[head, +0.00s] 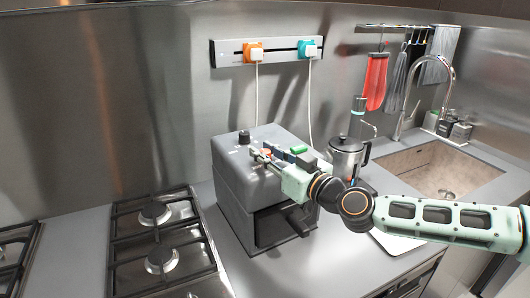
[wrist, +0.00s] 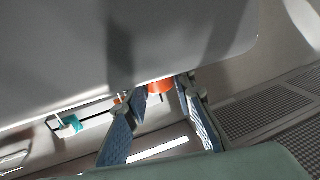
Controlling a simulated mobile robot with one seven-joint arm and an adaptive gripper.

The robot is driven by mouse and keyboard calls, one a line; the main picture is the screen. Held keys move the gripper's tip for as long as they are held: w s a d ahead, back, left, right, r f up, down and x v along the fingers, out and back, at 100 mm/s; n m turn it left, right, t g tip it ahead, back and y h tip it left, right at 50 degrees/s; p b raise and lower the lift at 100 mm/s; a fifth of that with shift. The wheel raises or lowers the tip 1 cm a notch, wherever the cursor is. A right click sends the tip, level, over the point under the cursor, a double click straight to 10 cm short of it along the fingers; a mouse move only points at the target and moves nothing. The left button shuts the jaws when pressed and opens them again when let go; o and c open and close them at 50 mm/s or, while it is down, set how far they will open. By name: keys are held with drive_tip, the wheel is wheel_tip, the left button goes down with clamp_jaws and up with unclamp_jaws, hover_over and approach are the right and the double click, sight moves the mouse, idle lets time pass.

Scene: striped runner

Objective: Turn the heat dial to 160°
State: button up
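A boxy grey appliance (head: 247,205) stands on the counter. Its top bears a black knob (head: 244,137) at the back left, an orange knob (head: 266,153) near the middle and a green piece (head: 298,149) to the right. My gripper (head: 262,156) is low over the appliance's top, with its fingers at the orange knob. In the wrist view the orange knob (wrist: 160,86) shows between the two fingertips, which look apart, with small gaps beside it. Which knob sets the heat, and any degree marks, I cannot read.
A metal coffee pot (head: 347,155) stands close to the right of the appliance. A gas hob (head: 160,240) is to the left and a sink (head: 437,172) to the right. A wall rail (head: 283,49) holds two corded plugs behind. The counter in front is clear.

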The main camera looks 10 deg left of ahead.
clamp_jaws()
